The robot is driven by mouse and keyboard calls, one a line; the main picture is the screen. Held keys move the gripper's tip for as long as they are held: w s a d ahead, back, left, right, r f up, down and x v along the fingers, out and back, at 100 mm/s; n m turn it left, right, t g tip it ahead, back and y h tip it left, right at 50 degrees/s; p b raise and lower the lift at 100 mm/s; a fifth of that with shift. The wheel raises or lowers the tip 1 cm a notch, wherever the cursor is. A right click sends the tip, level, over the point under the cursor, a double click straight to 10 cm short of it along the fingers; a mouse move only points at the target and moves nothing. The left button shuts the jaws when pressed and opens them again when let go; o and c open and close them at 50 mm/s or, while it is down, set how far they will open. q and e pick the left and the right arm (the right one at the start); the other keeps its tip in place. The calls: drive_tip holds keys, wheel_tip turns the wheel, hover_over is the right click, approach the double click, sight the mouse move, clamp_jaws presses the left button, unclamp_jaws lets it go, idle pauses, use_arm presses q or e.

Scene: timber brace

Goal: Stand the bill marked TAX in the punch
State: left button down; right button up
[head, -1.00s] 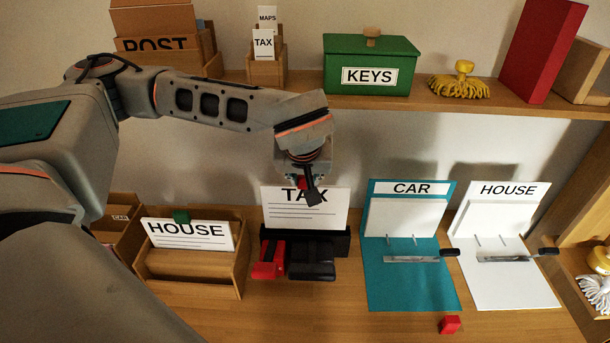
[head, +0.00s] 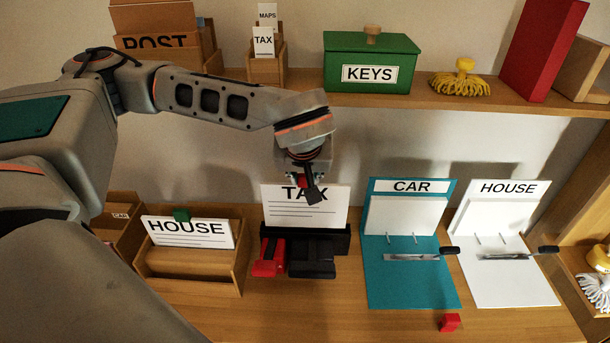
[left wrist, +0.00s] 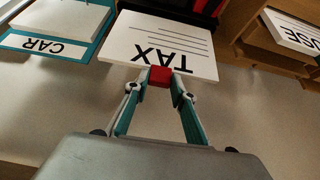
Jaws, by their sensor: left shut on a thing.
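The white bill marked TAX (head: 305,210) stands upright at the black punch (head: 312,252), its lower edge at the punch's back part. The bill also shows in the left wrist view (left wrist: 165,45), upside down. My left gripper (head: 308,186) is at the bill's top edge, shut on a small red piece (left wrist: 160,76) there. Part of the word TAX is hidden behind the gripper in the head view. Whether the bill's lower edge is fully in the slot I cannot tell. My right gripper is not in view.
A wooden box with a HOUSE bill (head: 188,232) stands left of the punch. A teal CAR board (head: 412,275) and a white HOUSE board (head: 515,280) lie to the right. A small red block (head: 450,322) lies near the front. A shelf (head: 400,104) runs above.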

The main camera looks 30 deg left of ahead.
sight(305, 201)
use_arm(q)
drive_tip(key=shift+f, duration=0.2)
drive_tip(key=shift+f, duration=0.15)
wheel_tip(305, 201, down, 6)
drive_tip(key=b, duration=0.4)
idle(1.2)
drive_tip(key=c, duration=1.6)
unclamp_jaws()
drive_tip(key=shift+o, duration=0.4)
drive_tip(key=o, duration=0.4)
